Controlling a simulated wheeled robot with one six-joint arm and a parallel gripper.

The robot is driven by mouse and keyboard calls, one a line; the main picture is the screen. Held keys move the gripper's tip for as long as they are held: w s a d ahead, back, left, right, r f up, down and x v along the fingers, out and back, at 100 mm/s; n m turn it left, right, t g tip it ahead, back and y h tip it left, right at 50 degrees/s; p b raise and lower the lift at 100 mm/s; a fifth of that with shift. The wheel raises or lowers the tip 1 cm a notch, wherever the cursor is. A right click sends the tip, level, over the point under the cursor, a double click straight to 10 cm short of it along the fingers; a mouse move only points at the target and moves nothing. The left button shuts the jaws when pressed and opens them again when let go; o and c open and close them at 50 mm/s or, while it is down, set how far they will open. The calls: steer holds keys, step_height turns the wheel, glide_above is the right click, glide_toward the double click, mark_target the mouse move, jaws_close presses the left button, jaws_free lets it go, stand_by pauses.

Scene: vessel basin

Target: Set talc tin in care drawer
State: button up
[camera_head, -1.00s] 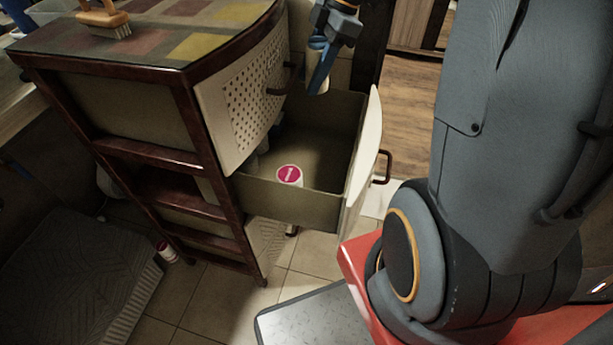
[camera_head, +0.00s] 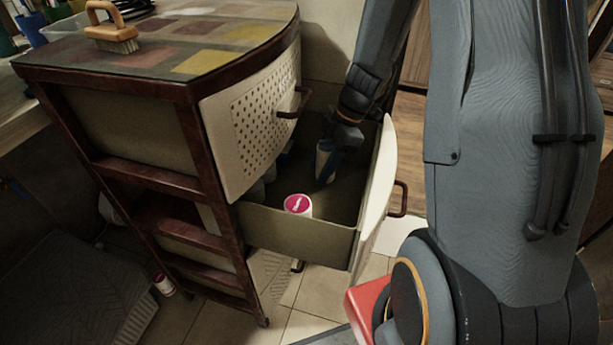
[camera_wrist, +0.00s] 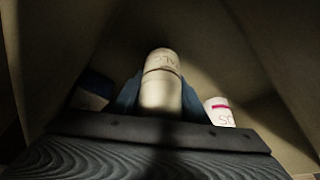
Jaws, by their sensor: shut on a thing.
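The talc tin (camera_head: 323,160) is a pale cylinder held in my gripper (camera_head: 328,165), down inside the open care drawer (camera_head: 300,229). In the wrist view the talc tin (camera_wrist: 161,80) stands between the two blue fingers, with part of its lettering showing. My gripper (camera_wrist: 158,95) is shut on it. The tin looks roughly upright. Whether its base touches the drawer floor cannot be told.
A white container with a pink lid (camera_head: 298,205) stands in the drawer near its front side wall; it also shows in the wrist view (camera_wrist: 219,112). Darker items (camera_head: 262,185) stand at the drawer's inner end. A brush (camera_head: 114,38) lies on the cabinet top.

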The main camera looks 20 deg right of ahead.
mark_target(323, 141)
steer(key=shift+f, duration=0.25)
steer(key=a, duration=0.2)
steer(key=a+f, duration=0.1)
steer(key=a, duration=0.1)
steer(key=shift+f, duration=0.1)
steer(key=shift+w+f+b, duration=0.1)
steer(key=shift+f+b, duration=0.05)
steer(key=shift+b, duration=0.15)
steer(key=o, duration=1.2)
steer(key=p+v, duration=0.2)
steer(key=v, duration=1)
